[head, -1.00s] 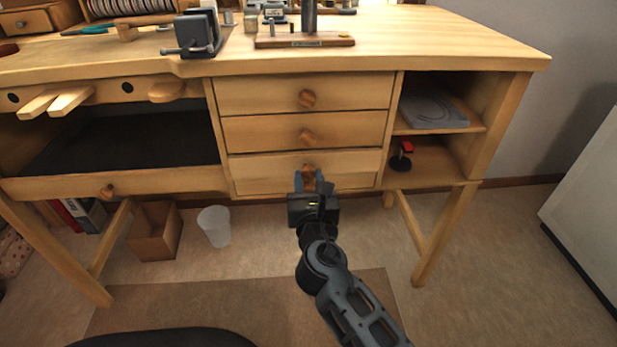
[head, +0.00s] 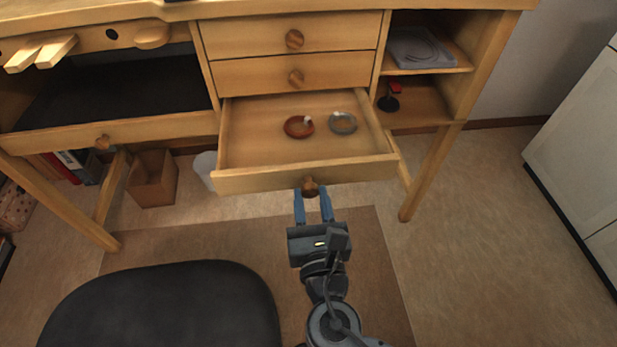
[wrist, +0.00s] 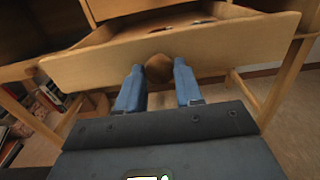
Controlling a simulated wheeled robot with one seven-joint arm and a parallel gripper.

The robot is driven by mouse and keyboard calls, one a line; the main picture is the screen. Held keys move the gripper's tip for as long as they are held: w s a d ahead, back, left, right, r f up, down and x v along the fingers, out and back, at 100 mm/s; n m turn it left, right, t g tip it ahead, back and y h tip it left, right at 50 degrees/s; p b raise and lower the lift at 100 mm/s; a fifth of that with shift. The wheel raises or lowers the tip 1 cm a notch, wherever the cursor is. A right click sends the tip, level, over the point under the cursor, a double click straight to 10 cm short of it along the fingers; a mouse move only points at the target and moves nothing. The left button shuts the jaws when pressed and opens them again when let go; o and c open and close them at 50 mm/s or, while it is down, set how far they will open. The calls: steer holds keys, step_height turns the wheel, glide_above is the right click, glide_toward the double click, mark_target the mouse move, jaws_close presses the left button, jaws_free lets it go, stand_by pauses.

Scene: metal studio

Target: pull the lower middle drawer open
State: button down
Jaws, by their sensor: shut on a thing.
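The lower middle drawer (head: 250,180) is pulled well out of the wooden workbench, and its inside shows from above. Its round wooden knob (head: 310,186) is at the middle of the front panel. My gripper (head: 312,192) is shut on this knob, with one blue finger on each side. In the wrist view the knob (wrist: 158,68) sits between the two fingertips, and the drawer front (wrist: 230,45) spans the picture. A reddish-brown dish (head: 298,126) and a grey dish (head: 343,123) lie inside the drawer.
Two shut drawers (head: 240,76) are above. A dark stool seat (head: 160,305) stands at the lower left, near my arm. A wooden bin (head: 153,180) and a white bucket (head: 205,168) are under the bench. A white cabinet (head: 580,150) is at the right.

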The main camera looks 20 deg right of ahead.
steer(key=shift+s+a, duration=0.15)
steer(key=shift+s, duration=0.45)
steer(key=c, duration=0.7)
jaws_free()
steer(key=shift+v, duration=3.85)
